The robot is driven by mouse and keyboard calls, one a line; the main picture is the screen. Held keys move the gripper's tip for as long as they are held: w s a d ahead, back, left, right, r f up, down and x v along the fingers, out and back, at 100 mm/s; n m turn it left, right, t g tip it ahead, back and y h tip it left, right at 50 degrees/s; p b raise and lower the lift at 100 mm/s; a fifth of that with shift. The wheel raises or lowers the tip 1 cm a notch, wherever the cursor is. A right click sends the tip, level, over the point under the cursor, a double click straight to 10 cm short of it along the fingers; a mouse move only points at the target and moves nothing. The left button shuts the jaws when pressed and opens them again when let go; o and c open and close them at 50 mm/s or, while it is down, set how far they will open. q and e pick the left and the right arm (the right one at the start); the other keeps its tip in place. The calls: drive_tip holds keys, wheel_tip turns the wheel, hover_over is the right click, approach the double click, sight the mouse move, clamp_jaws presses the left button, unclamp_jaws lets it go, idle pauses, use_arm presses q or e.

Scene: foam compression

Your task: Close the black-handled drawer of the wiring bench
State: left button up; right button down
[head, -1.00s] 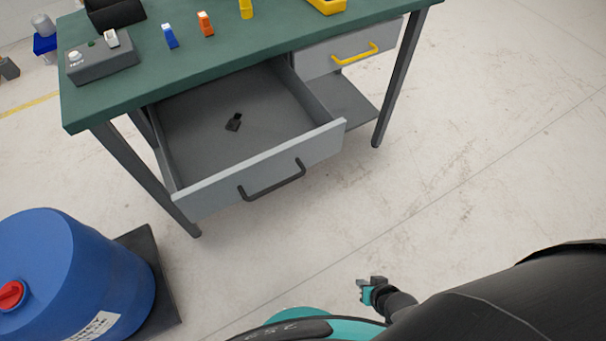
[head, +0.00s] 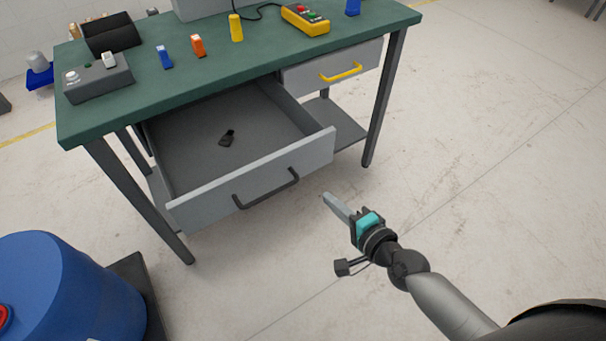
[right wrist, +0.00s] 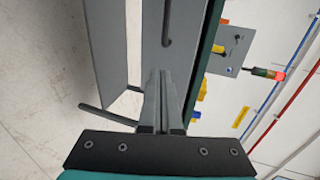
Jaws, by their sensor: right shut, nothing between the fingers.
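The black-handled drawer (head: 205,211) of the wiring bench stands pulled far out in the head view, its grey front facing me. Its black handle (head: 266,190) is a bar across that front. My right gripper (head: 327,197) is shut and empty, just right of the drawer front's right end and apart from the handle in the picture. In the right wrist view its closed fingers (right wrist: 162,105) point towards a grey panel with a dark handle bar (right wrist: 166,25); I cannot tell if they touch anything. My left gripper is not in view.
The yellow-handled drawer (head: 340,73) at right looks closed. The green benchtop (head: 200,85) carries a control box and several coloured parts. A blue drum (head: 70,285) stands front left. The floor in front is clear.

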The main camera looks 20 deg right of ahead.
drive_tip(key=b, duration=0.2)
approach(295, 167)
drive_tip(key=x, duration=0.5)
drive_tip(key=shift+w+f, duration=0.1)
drive_tip(key=shift+f, duration=0.15)
drive_tip(key=shift+w+a, duration=0.2)
drive_tip(key=shift+w, duration=0.25)
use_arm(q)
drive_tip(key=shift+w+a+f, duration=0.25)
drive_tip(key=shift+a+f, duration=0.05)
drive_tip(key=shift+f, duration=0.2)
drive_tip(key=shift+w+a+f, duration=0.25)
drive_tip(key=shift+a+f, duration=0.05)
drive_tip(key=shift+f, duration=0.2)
use_arm(e)
drive_tip(key=shift+w, duration=0.1)
drive_tip(key=shift+w, duration=0.1)
